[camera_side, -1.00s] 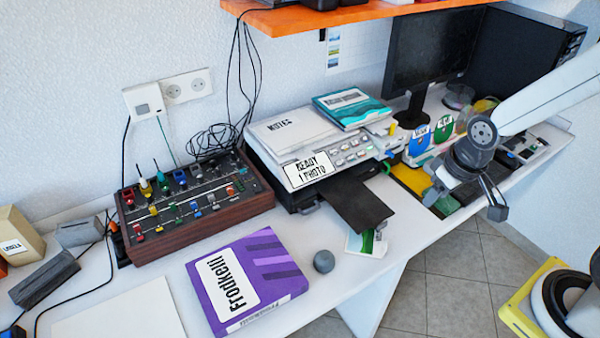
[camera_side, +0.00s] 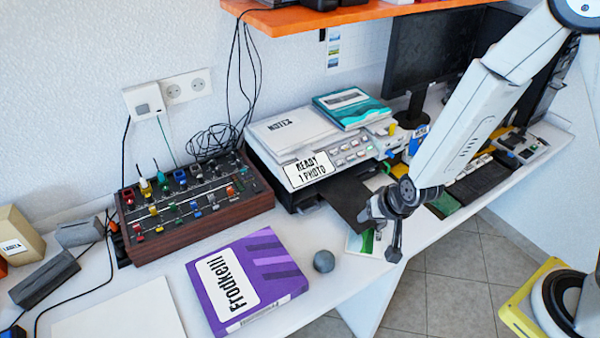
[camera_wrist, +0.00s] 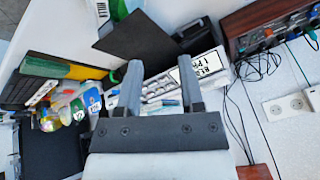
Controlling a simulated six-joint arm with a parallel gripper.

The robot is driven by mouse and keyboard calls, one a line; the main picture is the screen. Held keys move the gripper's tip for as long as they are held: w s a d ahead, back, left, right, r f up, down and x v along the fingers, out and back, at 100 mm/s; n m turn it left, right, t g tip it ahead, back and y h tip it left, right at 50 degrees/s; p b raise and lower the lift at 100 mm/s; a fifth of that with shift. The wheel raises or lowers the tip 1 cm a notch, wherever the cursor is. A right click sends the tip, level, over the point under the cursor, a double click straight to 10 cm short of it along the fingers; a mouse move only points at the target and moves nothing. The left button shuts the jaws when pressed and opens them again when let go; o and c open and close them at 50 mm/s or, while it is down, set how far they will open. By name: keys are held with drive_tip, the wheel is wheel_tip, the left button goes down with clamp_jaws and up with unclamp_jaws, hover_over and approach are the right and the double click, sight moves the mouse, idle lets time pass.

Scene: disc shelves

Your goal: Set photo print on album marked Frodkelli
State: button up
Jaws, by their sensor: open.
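The purple album marked Frodkelli (camera_side: 272,262) lies flat at the front of the desk in the side view. A small white and green print (camera_side: 355,243) lies at the desk's front edge, just below the printer's black output tray (camera_side: 350,200). It is partly covered by my gripper (camera_side: 380,236), which is open above it and beside the tray. A white and green piece, likely the same print, shows at the top of the wrist view (camera_wrist: 118,9). In the wrist view my gripper's two fingers (camera_wrist: 160,80) are apart with nothing held between them.
The printer (camera_side: 285,170) has a sign reading "READY 1 PHOTO" (camera_side: 309,169). A grey ball (camera_side: 324,261) sits between album and print. A mixer (camera_side: 190,205) stands behind the album. An orange shelf (camera_side: 300,18) hangs above.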

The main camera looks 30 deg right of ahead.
wheel_tip(320, 180, down, 9)
drive_tip(key=m+t+h, duration=0.2)
drive_tip(key=m+h, duration=0.1)
drive_tip(key=m, duration=0.1)
drive_tip(key=s+d+f+t+h, duration=0.1)
drive_tip(key=s+f+h, duration=0.1)
drive_tip(key=s+d+f+m+t+h, duration=0.1)
drive_tip(key=s, duration=0.1)
drive_tip(key=s+d+f+t+h, duration=0.1)
drive_tip(key=s+f+h, duration=0.1)
drive_tip(key=shift+s+d+f+m+h, duration=0.1)
drive_tip(key=shift+d+f+m+h, duration=0.2)
drive_tip(key=shift+d, duration=0.1)
drive_tip(key=shift+x, duration=1.3)
drive_tip(key=shift+x, duration=2.6)
drive_tip(key=shift+a+f, duration=0.1)
clamp_jaws()
